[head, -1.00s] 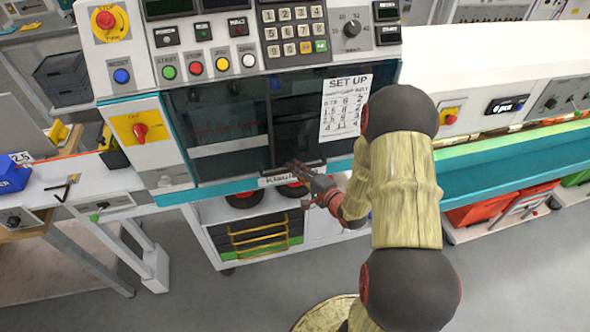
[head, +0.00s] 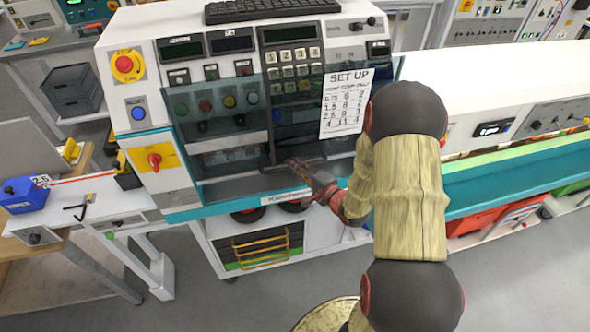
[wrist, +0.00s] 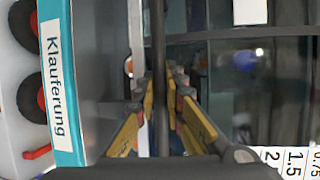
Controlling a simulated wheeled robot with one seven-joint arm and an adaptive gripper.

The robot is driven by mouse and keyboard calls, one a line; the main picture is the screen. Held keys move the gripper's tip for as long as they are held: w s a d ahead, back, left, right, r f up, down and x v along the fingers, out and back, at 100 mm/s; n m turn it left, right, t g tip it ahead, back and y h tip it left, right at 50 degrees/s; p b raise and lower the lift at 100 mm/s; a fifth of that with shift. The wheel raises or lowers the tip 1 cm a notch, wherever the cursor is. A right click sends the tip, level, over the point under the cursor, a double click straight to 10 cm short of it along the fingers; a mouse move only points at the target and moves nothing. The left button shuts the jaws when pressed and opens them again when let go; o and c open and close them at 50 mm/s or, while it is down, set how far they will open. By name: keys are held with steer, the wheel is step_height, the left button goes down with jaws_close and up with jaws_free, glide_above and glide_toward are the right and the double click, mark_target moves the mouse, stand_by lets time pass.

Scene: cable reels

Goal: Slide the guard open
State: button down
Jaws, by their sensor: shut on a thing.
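The guard (head: 185,108) is a dark see-through panel on the front of the machine. It stands raised in the head view, with its upper part in front of the push-buttons and keypad. A SET UP sheet (head: 345,100) is on its right side. My gripper (head: 303,172) is at the guard's lower edge, shut on its dark bar handle (wrist: 158,50). In the wrist view my gripper (wrist: 160,88) has its yellow-sided fingers on both sides of the bar. The exact contact is partly hidden in the head view.
A teal sill with a Klauferung label (wrist: 55,85) runs below the opening. Control buttons and a red emergency stop (head: 127,66) are above and left. A cart with a yellow rack (head: 262,245) stands underneath. A blue box (head: 25,193) sits on the left bench.

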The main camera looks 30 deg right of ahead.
steer(key=p, duration=1.7)
glide_toward(285, 101)
steer(key=x, duration=0.5)
steer(key=shift+w+r, duration=0.1)
steer(key=shift+r, duration=0.05)
steer(key=c, duration=1.9)
jaws_free()
steer(key=shift+o, duration=0.3)
steer(key=v, duration=1.2)
steer(key=shift+a, duration=0.1)
